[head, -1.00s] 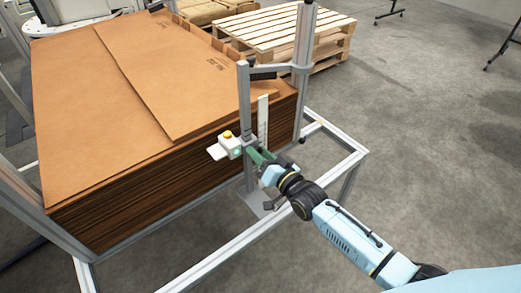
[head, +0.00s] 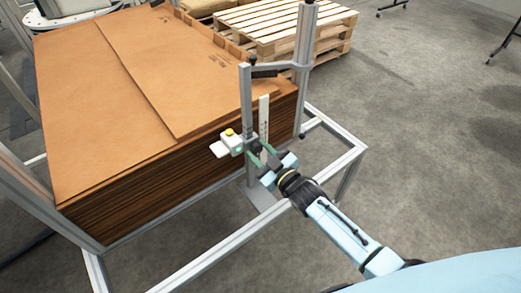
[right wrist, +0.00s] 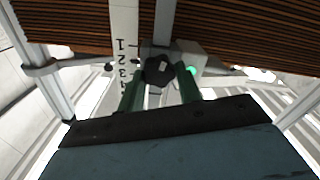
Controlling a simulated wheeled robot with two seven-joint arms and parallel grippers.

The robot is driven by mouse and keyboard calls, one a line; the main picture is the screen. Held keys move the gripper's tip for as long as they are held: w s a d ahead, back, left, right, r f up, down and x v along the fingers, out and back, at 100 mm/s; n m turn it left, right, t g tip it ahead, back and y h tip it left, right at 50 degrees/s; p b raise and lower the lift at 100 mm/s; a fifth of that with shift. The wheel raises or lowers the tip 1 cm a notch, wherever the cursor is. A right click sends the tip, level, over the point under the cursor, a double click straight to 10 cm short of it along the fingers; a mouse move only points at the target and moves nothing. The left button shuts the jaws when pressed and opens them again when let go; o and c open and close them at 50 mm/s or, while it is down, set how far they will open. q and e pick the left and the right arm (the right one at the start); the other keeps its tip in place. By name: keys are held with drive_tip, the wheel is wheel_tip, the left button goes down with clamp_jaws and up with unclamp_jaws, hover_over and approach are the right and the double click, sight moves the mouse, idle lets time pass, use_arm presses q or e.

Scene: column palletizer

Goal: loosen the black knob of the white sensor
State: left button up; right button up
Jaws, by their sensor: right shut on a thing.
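The white sensor (head: 233,143) with a yellow-orange top button and a green light is on an upright metal post beside the cardboard stack. It also shows in the right wrist view (right wrist: 187,52), behind the knob. The black knob (right wrist: 158,71) is star-shaped with a pale mark and faces my right gripper. The green fingers of my right gripper (right wrist: 160,88) stand on both sides of the knob, shut on it. In the head view my right gripper (head: 262,157) reaches the knob side of the sensor from the lower right. My left gripper is not in view.
A white numbered scale (head: 263,118) stands beside the post (head: 246,105). A tall stack of brown cardboard sheets (head: 95,130) is close behind. A metal frame rail (head: 215,256) runs in front. Wooden pallets (head: 285,30) lie at the back.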

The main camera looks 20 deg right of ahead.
drive_tip(key=shift+n, duration=1.5)
drive_tip(key=o, duration=1)
